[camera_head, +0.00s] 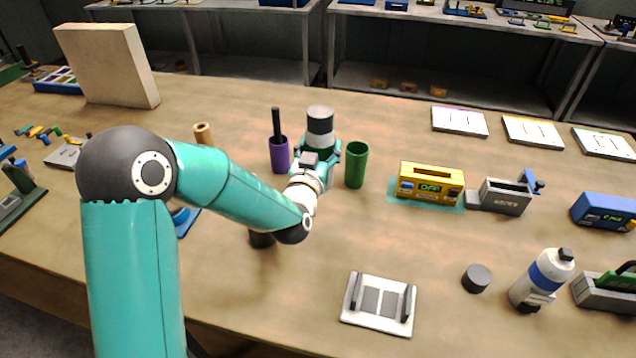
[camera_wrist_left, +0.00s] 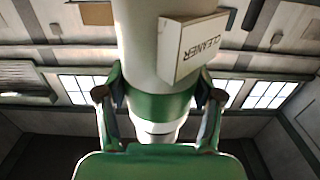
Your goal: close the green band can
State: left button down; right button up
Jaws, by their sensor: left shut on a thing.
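My left gripper (camera_head: 320,150) is shut on the green band can (camera_head: 320,124) and holds it above the table, behind the purple and green cups' front side. In the left wrist view the can's green band (camera_wrist_left: 160,104) sits between the two fingers (camera_wrist_left: 160,110), and a label box reading CLEANER (camera_wrist_left: 190,48) appears upside down. A loose dark round cap (camera_head: 476,279) lies on the table at the right. My right gripper is not in view.
A purple cup (camera_head: 279,155) with a dark stick and a green cup (camera_head: 356,165) flank the can. A yellow device (camera_head: 431,182), a grey device (camera_head: 504,196), a blue band can (camera_head: 543,278) and a white plate with bars (camera_head: 379,305) stand rightward. Bare table lies between them.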

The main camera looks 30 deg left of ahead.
pick_arm(q)
notch_tip(320, 180, down, 7)
jog(key=shift+r+p, duration=0.1)
jog(key=shift+p, duration=0.3)
notch_tip(320, 180, down, 3)
jog(key=shift+f, duration=0.15)
jog(key=shift+f+p, duration=0.3)
jog(key=shift+f, duration=0.1)
jog(key=shift+f, duration=0.1)
jog(key=shift+c, duration=0.8)
grip_release()
